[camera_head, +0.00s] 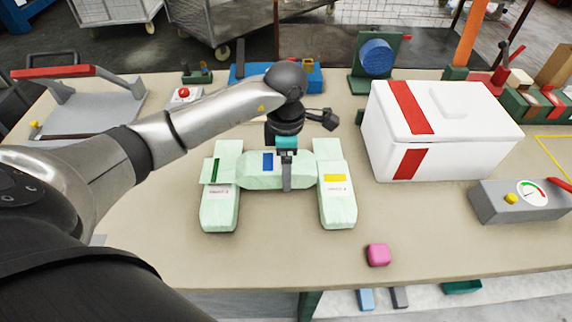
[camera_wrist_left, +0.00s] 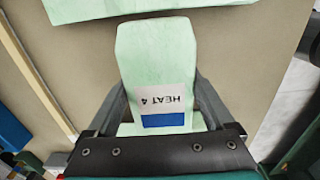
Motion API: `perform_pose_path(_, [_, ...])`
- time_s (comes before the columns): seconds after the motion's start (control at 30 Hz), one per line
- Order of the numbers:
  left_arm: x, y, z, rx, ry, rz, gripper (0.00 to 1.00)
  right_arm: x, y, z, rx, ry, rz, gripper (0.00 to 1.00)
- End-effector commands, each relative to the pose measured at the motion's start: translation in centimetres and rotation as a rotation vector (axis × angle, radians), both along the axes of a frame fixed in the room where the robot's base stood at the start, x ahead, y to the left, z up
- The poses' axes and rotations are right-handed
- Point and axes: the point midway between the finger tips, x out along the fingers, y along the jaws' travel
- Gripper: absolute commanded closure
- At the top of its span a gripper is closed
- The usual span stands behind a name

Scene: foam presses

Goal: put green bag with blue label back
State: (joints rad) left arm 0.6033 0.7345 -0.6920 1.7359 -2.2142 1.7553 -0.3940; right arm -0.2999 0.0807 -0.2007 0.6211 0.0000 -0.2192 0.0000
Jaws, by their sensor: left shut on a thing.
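A pale green bag with a blue label (camera_head: 267,162) lies crosswise between two other pale green bags in the head view. My left gripper (camera_head: 287,183) comes down on it from above and is shut on it. In the left wrist view, this bag (camera_wrist_left: 155,60) sits between the two fingers (camera_wrist_left: 160,110), its label reading HEAT 4 above a blue patch. I cannot tell whether it rests on the table or hangs just above it. My right gripper is not in view.
A bag with a green label (camera_head: 219,210) lies left and one with a yellow label (camera_head: 338,205) right, both close by. A white box with red bands (camera_head: 450,130), a gauge box (camera_head: 515,205) and a pink block (camera_head: 378,254) stand right. The table's front is mostly clear.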

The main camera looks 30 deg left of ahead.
Motion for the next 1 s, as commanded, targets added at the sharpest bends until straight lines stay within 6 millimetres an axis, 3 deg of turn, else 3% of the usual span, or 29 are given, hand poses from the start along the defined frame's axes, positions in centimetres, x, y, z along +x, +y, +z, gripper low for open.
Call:
perform_pose_path(0.3, [0.0,0.0,-1.1,0.002,0.001,0.000,0.78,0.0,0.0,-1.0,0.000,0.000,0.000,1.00])
perform_pose_path(0.33, [0.0,0.0,-1.1,0.002,0.001,0.000,0.12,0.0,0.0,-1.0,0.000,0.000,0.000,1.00])
perform_pose_path(0.43, [0.0,0.0,-0.9,0.001,0.001,0.000,0.01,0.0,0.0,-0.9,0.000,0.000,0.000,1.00])
perform_pose_path(0.77, [0.0,0.0,-0.7,0.000,0.000,0.000,0.00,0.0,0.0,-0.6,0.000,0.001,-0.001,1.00])
perform_pose_path(0.9, [0.0,0.0,0.4,-0.001,-0.001,0.001,0.00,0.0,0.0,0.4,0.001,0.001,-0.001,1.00])
perform_pose_path(1.0, [0.2,0.1,2.6,0.001,-0.008,-0.001,0.00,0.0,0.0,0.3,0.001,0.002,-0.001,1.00])
